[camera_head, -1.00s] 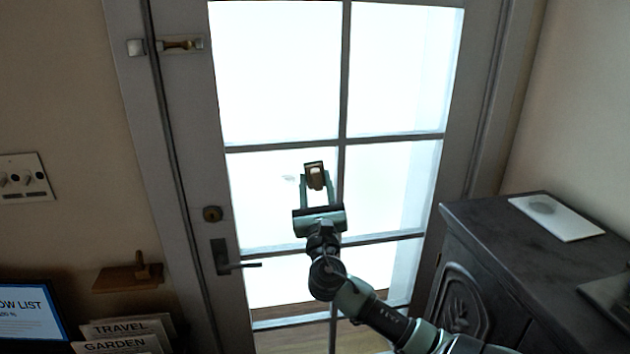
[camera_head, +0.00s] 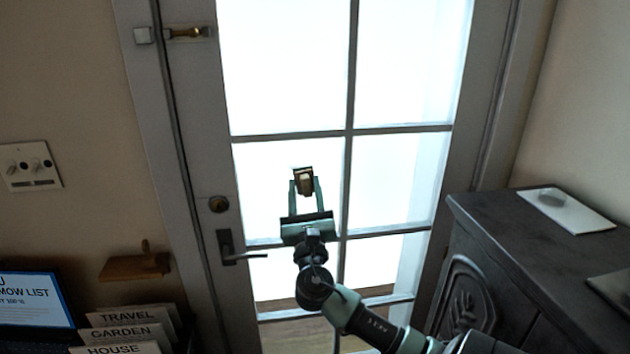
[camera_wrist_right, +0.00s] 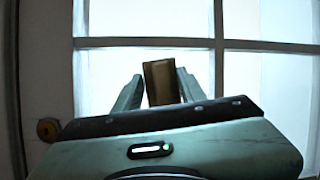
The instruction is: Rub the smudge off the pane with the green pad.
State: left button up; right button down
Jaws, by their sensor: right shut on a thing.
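The pane (camera_head: 262,185) is the bright middle-left glass of the door. My right gripper (camera_head: 304,188) is in front of it, shut on a small block-like pad (camera_head: 304,181) that looks brown and tan here rather than green. The pad also shows in the right wrist view (camera_wrist_right: 161,83), upright between the two fingers. Whether the pad touches the glass I cannot tell. I cannot make out the smudge now; the pad and gripper cover the area where a faint mark showed earlier. My left gripper is not in view.
The door has a lever handle (camera_head: 228,248) and a lock (camera_head: 218,204) left of the panes. A dark cabinet (camera_head: 490,225) with a white plate (camera_head: 566,211) stands at the right.

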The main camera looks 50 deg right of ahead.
jog(key=shift+w+d+f+b, duration=0.3)
jog(key=shift+w+b, duration=0.15)
jog(key=shift+w, duration=0.7)
jog(key=shift+w+d+f+b, duration=0.25)
jog(key=shift+w+b, duration=0.2)
jog(key=shift+w, duration=0.7)
jog(key=shift+w+d+f+b, duration=0.3)
jog(key=shift+w+b, duration=0.15)
jog(key=shift+w, duration=0.7)
jog(key=shift+w+d+b, duration=0.35)
jog(key=shift+w+d, duration=0.3)
jog(key=shift+w, duration=0.1)
jog(key=shift+s+d, duration=1.35)
jog(key=shift+d, duration=0.15)
jog(key=shift+w, duration=0.1)
jog(key=shift+w+a+r+p, duration=0.15)
jog(key=shift+w+a+p, duration=0.2)
jog(key=shift+w+a, duration=1)
jog(key=shift+s+a, duration=0.1)
